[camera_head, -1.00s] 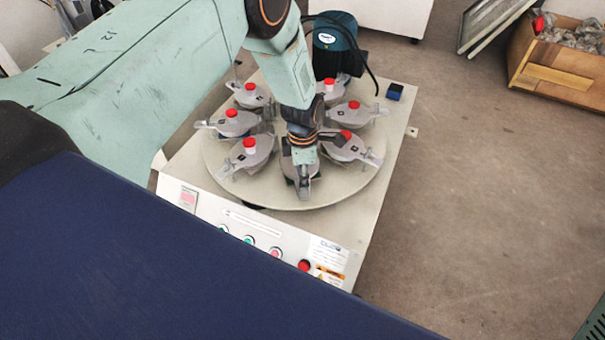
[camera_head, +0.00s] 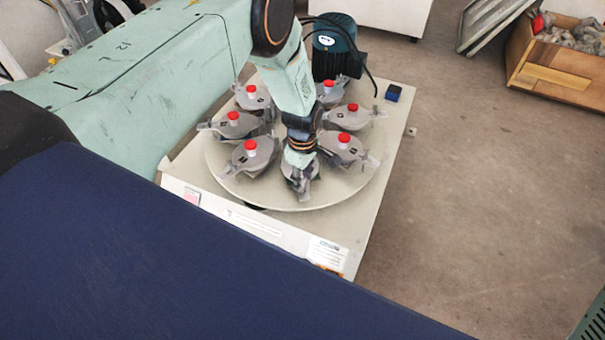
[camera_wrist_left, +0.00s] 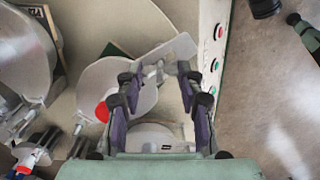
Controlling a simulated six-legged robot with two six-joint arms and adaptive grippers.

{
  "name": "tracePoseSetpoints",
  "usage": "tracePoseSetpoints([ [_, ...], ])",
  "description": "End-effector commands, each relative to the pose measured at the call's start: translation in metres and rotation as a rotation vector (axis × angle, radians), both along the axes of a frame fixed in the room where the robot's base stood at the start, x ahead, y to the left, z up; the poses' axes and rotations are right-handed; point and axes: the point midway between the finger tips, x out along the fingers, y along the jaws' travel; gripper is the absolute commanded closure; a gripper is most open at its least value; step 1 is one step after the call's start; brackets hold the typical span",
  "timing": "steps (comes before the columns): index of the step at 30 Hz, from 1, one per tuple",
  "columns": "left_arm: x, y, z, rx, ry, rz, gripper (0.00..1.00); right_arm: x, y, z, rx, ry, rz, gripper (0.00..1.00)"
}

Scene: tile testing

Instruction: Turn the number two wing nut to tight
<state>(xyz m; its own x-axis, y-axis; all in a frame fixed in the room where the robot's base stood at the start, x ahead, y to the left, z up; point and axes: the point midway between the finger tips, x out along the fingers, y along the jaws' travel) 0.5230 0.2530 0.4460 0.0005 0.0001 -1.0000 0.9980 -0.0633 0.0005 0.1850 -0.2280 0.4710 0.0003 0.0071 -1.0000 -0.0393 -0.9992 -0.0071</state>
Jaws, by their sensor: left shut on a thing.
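Several grey lidded jars with red caps stand in a ring on a round pale turntable (camera_head: 228,188). My left gripper (camera_head: 300,166) reaches down from above over the front jar (camera_head: 302,188), which it partly hides. In the left wrist view my left gripper (camera_wrist_left: 158,88) has its dark purple-padded fingers on both sides of a small metal wing nut (camera_wrist_left: 156,74) at the jar's edge, and is shut on it. The fingers hide part of the nut, and I cannot read its number. My right gripper is not in view.
The turntable sits on a white machine (camera_head: 385,160) with a dark teal motor (camera_head: 334,45) behind. A small blue block (camera_head: 393,92) lies at its right corner. A wooden crate (camera_head: 555,75) stands far right.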

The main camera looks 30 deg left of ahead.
Motion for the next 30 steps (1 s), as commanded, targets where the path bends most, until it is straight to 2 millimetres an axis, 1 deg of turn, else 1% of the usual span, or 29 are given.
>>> tracePoseSetpoints([
  [6, 0.0, -0.0001, 0.0005, 0.0, 0.0, -0.206, 0.94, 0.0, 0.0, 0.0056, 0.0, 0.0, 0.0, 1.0],
  [18, 0.0, -0.0003, -0.0001, 0.0, 0.001, -0.579, 0.94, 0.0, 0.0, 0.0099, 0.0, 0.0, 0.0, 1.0],
  [24, 0.0001, -0.0004, -0.0002, 0.0, 0.001, -0.734, 0.94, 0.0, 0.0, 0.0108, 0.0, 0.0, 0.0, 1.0],
  [30, 0.0002, -0.0004, -0.0003, -0.001, 0.001, -0.848, 0.94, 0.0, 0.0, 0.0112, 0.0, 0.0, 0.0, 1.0],
])
